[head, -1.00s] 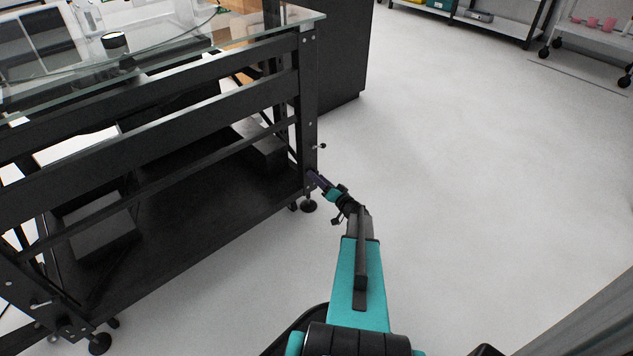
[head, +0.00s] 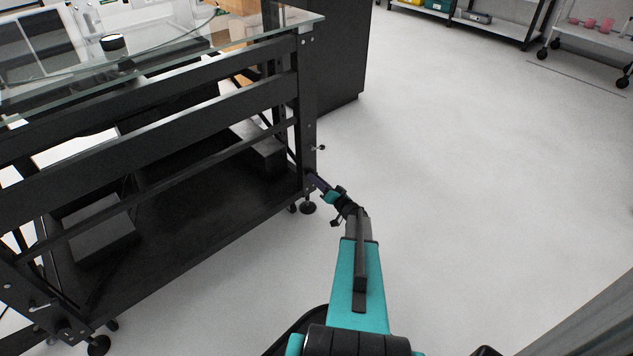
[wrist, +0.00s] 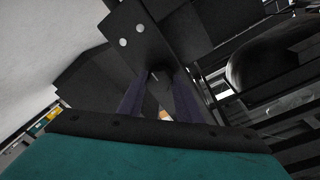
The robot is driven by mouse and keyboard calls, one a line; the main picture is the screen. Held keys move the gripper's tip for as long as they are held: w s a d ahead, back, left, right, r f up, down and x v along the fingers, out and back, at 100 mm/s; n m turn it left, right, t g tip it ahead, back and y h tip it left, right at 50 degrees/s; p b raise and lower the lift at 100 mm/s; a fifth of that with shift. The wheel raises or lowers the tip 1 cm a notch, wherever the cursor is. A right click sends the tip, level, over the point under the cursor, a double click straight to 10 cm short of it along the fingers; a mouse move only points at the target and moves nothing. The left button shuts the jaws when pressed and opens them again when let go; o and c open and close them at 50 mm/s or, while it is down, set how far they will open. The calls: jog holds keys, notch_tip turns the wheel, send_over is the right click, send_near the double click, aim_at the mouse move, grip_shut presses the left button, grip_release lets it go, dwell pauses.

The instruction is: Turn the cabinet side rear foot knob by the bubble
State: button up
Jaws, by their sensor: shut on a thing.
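The turntable's black frame carries a glass top (head: 160,62). A small round black piece with a pale top, possibly the bubble level (head: 112,43), sits on the glass at upper left; its reading is too small to make out. My gripper (head: 314,179) is at the lower part of the near right leg, beside the black cabinet's end of the frame. In the wrist view its two purple fingers (wrist: 159,98) are closed around a small dark knob (wrist: 154,77), mostly hidden between them. A round levelling foot (head: 307,207) stands on the floor just below my gripper.
A small handle (head: 319,148) juts from the leg above my gripper. Another foot (head: 98,344) is at lower left. The black cabinet (head: 335,65) stands behind the leg. The floor (head: 480,200) to the right is clear. Shelves and a cart (head: 590,35) stand far back.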

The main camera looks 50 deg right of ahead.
jog(key=shift+w+r+n, duration=0.1)
jog(key=shift+w+n, duration=0.1)
jog(key=shift+n, duration=0.2)
jog(key=shift+d+n+t+y+b, duration=0.15)
jog(key=shift+n+y+b, duration=0.8)
jog(key=shift+n, duration=4.2)
jog(key=shift+n+t+y+b, duration=0.2)
jog(key=shift+n+b, duration=1.35)
jog(key=shift+n, duration=3.65)
jog(key=shift+d+n+t+y+b, duration=0.1)
jog(key=shift+n+y+b, duration=0.9)
jog(key=shift+n, duration=4.15)
jog(key=shift+a+h, duration=0.1)
jog(key=shift+h, duration=0.15)
